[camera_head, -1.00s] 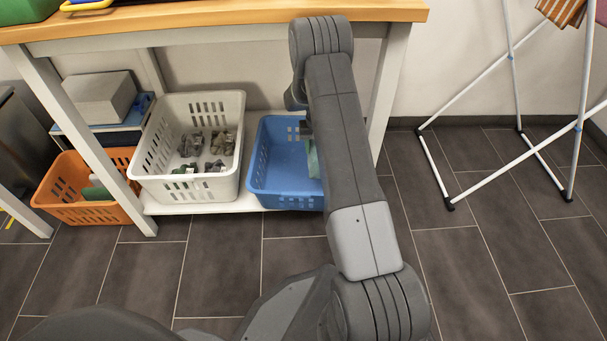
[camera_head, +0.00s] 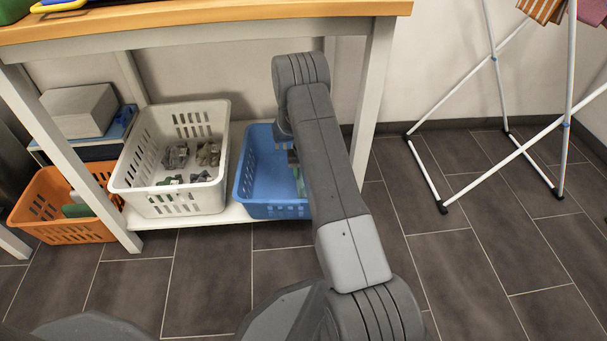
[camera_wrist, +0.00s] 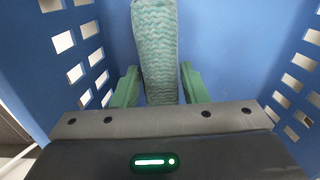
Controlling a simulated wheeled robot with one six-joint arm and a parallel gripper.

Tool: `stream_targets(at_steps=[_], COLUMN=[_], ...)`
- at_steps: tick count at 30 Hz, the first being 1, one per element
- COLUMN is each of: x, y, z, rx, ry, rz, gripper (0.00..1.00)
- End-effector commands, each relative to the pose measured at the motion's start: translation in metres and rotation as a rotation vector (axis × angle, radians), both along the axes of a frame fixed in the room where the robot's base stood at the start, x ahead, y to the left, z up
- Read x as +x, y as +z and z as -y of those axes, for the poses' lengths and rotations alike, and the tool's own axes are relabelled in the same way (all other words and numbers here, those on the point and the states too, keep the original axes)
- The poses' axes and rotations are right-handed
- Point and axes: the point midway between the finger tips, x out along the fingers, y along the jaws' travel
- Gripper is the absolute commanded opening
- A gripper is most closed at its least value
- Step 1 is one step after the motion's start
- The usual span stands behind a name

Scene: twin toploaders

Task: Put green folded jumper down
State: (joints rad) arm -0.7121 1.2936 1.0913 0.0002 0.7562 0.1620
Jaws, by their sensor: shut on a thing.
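The green folded jumper (camera_wrist: 155,45) has a pale zigzag pattern and stands on edge between the two green fingers of my gripper (camera_wrist: 158,88) in the wrist view. My gripper is shut on it. Both are inside the blue basket (camera_wrist: 230,40), with its slotted walls on either side. I cannot tell whether the jumper touches the basket floor. In the head view the blue basket (camera_head: 262,180) sits on the low shelf, and my arm hides its right part. Only a sliver of green shows there beside my arm.
A white basket (camera_head: 128,178) with several grey items stands left of the blue one. An orange basket (camera_head: 60,231) is on the floor further left. The wooden tabletop (camera_head: 220,24) overhangs the shelf, with a table leg at right. A white drying rack (camera_head: 500,95) stands at right.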

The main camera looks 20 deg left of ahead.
Motion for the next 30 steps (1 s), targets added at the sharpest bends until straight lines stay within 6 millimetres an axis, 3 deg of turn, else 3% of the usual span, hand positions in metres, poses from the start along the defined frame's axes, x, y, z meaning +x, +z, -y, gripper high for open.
stream_targets(at_steps=[3, 4, 6, 7, 17, 20, 30], x=[0.000, 0.000, 0.000, 0.000, 0.000, 0.000, 0.000], y=[-0.003, -0.002, -0.002, -0.002, 0.002, 0.016, 0.089], z=[0.000, 0.000, 0.000, 0.000, 0.000, 0.000, 0.000], rx=[0.000, 0.000, 0.000, 0.000, 0.000, 0.001, 0.001], ry=[0.000, 0.000, 0.000, 0.000, 0.000, 0.000, 0.000], rz=[0.000, 0.000, 0.000, 0.000, 0.000, 0.001, 0.002], gripper=[0.07, 0.46, 0.59, 0.62, 0.62, 0.62, 0.62])
